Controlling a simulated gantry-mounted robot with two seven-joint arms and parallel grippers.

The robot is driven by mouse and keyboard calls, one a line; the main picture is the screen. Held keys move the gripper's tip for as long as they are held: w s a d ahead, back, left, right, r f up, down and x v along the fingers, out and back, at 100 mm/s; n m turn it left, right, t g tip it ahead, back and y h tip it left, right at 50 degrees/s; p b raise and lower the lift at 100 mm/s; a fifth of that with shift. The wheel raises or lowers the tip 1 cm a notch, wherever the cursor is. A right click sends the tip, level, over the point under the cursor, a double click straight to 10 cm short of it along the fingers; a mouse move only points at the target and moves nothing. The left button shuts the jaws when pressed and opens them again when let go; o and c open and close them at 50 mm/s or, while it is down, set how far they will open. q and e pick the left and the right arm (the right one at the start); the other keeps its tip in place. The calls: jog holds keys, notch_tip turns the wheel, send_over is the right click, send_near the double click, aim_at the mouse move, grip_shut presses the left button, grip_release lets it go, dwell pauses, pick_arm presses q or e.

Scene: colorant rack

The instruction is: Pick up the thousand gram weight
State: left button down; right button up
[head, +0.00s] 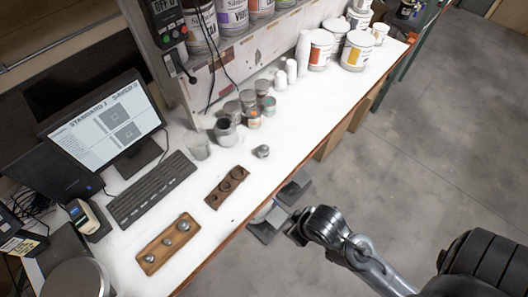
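A small grey metal weight (262,151) stands alone on the white table, behind the dark brown holder (213,201). A lighter wooden tray (149,258) nearer the front left holds several silver weights (168,242). No mass marking is readable, so I cannot tell which is the thousand gram weight. My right gripper (279,209) is at the table's front edge, right of the dark holder and nearer than the lone weight. Its two dark fingers are apart with nothing seen between them. My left gripper is not in view.
A keyboard (152,190), monitor (108,124) and clear cup (196,145) stand at the left. Several small cans (247,98) stand behind the lone weight. Larger paint tubs (357,50) are at the far end. The table is clear right of the weight.

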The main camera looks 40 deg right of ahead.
dwell(0.3)
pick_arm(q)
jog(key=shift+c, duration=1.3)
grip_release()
